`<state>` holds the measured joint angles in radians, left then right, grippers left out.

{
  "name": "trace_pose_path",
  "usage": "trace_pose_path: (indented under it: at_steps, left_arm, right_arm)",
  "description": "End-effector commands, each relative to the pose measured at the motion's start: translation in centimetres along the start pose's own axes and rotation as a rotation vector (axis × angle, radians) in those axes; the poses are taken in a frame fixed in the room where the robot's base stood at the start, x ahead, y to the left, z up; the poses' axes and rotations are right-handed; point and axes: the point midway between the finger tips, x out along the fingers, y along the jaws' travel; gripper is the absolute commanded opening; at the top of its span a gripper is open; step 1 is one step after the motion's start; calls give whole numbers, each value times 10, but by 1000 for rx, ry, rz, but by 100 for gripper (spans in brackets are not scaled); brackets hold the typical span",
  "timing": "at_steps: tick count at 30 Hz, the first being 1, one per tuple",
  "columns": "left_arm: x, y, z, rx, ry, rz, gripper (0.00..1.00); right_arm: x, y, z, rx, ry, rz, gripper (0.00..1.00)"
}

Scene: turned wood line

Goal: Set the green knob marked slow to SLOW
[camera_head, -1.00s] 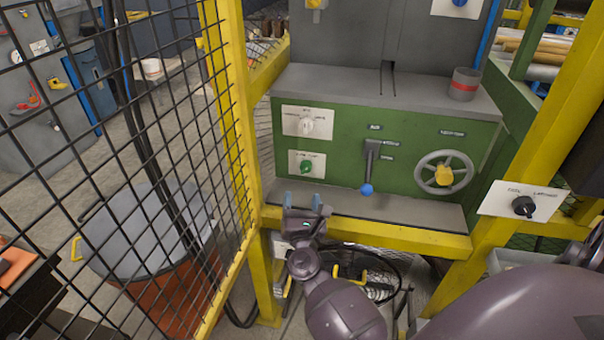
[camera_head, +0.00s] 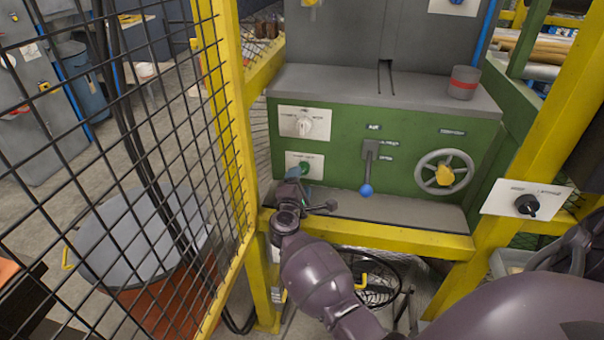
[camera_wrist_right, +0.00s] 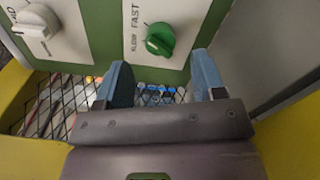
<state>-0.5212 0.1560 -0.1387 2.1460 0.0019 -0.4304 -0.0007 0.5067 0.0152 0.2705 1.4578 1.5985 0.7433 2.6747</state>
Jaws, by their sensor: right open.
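The green knob (camera_head: 304,168) sits on a white label plate at the lower left of the green machine front. In the right wrist view the green knob (camera_wrist_right: 159,39) shows beside printed words, FAST and what seems to be SLOW. Its grip ridge lies slanted there; I cannot tell for sure which word it points to. My right gripper (camera_head: 299,180) is just in front of and below the knob, partly over its plate. In the wrist view the right gripper (camera_wrist_right: 162,78) has its fingers apart and empty, short of the knob. My left gripper is not in view.
A white knob (camera_head: 304,126) is above the green one. A blue-tipped lever (camera_head: 366,190) and a handwheel (camera_head: 444,173) are to the right. A yellow post (camera_head: 229,110) with mesh stands close at left. A grey ledge (camera_head: 400,208) runs below the panel.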

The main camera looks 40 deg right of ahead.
Motion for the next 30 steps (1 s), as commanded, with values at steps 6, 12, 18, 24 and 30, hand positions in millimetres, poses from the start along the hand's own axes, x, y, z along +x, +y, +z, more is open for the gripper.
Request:
trace_pose_path:
  at_steps: [6,12,18,24,30]
  left_arm:
    - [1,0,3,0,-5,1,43]
    - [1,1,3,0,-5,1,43]
    - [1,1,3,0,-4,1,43]
    - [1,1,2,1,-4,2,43]
    - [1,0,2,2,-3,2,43]
  right_arm:
    - [30,-1,0,-4,0,1,63]
    - [42,0,0,-2,0,0,63]
    - [43,0,0,-1,1,-1,63]
    - [43,0,0,-2,1,0,47]
    - [43,0,0,-2,1,0,17]
